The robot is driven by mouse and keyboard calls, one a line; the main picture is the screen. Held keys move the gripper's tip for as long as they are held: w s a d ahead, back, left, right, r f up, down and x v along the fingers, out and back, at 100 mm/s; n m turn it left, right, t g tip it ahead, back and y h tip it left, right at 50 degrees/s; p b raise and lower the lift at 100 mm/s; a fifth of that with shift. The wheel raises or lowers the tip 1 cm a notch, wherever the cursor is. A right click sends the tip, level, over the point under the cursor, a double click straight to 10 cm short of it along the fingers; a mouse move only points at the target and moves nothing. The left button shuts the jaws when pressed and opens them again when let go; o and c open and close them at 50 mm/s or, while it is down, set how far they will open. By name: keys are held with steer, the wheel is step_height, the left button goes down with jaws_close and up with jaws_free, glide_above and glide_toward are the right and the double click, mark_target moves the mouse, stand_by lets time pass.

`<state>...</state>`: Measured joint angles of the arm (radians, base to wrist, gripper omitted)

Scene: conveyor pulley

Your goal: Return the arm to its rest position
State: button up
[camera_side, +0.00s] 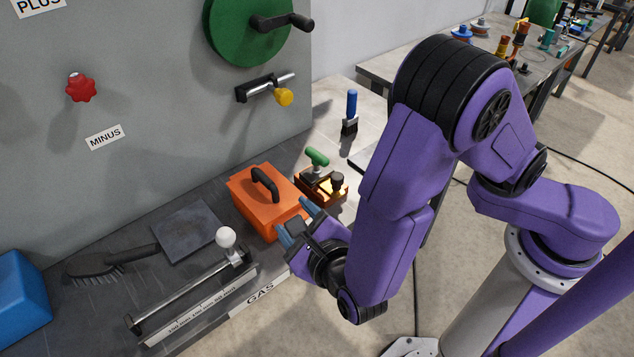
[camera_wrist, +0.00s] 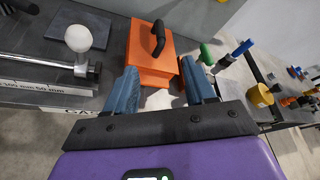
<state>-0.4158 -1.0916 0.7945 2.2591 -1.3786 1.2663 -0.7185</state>
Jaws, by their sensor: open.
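My gripper (camera_side: 296,221) is at the front of the bench, beside the near right corner of an orange box with a black handle (camera_side: 262,205). In the wrist view, the blue fingers of my gripper (camera_wrist: 162,90) are apart with nothing held between them. The orange box (camera_wrist: 150,62) shows beyond the fingertips, and whether a finger touches it I cannot tell. My arm is folded, with its elbow high and the forearm hanging down toward the bench.
A sliding rail with a white knob (camera_side: 226,238) lies left of my gripper. A wire brush (camera_side: 110,260), a grey plate (camera_side: 186,231) and a blue box (camera_side: 18,295) are further left. An upright grey panel (camera_side: 150,170) backs the bench.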

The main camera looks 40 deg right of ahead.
steer(key=s+d+r+m+g+h, duration=0.1)
steer(key=d+r+m+g+h, duration=0.2)
steer(key=d+m, duration=0.45)
steer(key=s+d+r+m+g, duration=0.2)
steer(key=d+m+g, duration=0.2)
steer(key=d+m, duration=0.4)
steer(key=s+d+r+m+g+y, duration=0.2)
steer(key=s+d+m+g+y, duration=0.1)
steer(key=s+m, duration=0.3)
steer(key=s+d+r+m+g+y, duration=0.2)
steer(key=s+d+m+g+y, duration=0.1)
steer(key=s+d+m, duration=0.2)
steer(key=shift+s+r+m+g+y, duration=0.35)
steer(key=shift+s+m, duration=0.4)
steer(key=shift+s, duration=0.25)
steer(key=shift+f, duration=0.1)
